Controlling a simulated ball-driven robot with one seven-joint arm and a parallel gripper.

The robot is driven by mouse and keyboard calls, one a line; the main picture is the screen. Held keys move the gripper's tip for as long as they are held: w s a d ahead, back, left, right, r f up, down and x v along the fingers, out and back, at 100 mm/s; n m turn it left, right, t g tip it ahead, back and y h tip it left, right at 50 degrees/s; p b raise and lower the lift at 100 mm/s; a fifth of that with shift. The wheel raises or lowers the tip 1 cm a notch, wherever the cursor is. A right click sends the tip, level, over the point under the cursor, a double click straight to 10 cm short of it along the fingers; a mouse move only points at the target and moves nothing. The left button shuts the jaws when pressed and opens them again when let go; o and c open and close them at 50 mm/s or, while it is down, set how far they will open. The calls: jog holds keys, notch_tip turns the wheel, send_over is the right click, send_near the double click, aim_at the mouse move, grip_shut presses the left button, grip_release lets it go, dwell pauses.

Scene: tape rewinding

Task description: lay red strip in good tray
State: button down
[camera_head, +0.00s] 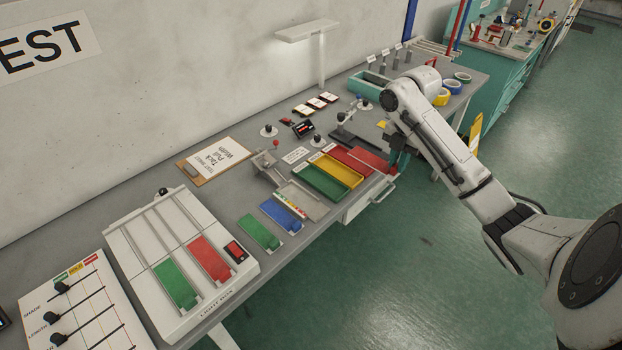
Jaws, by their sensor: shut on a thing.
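My gripper (395,167) is at the right end of the row of coloured trays, near the bench's front edge. It is shut on a red strip (370,157), which reaches out to the left over or close beside the red tray (346,161); I cannot tell whether it touches. The green tray (322,182) and yellow tray (339,169) lie left of the red one. Their labels are too small to read, so the word "good" does not show. Another red strip (209,257) lies on the light box (228,287), beside a green strip (176,284).
A blue strip (280,214) and a green strip (259,231) lie in holders near the front edge. Tape rolls (453,86) and a teal bin (368,83) are at the far end. A drawer (368,197) sits below the edge.

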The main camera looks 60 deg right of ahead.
jog(key=w+f+b, duration=0.1)
jog(key=w+f, duration=0.2)
jog(key=w, duration=0.1)
jog(key=w+a+f, duration=0.1)
jog(key=w+f, duration=0.2)
jog(key=w, duration=0.2)
jog(key=w+a+f+b, duration=0.1)
jog(key=w+f, duration=0.1)
jog(key=w, duration=0.2)
jog(key=shift+w+a+f+b, duration=0.2)
jog(key=shift+f+b, duration=0.15)
jog(key=shift+f, duration=0.05)
jog(key=shift+w+f, duration=0.15)
jog(key=shift+f, duration=0.05)
jog(key=f, duration=0.1)
jog(key=f+p, duration=0.1)
jog(key=f, duration=0.1)
jog(key=shift+w+a, duration=0.1)
jog(key=shift+w, duration=0.1)
jog(key=shift+f, duration=0.35)
jog(key=shift+f, duration=0.1)
jog(key=shift+f, duration=0.25)
jog(key=c, duration=1.1)
grip_release()
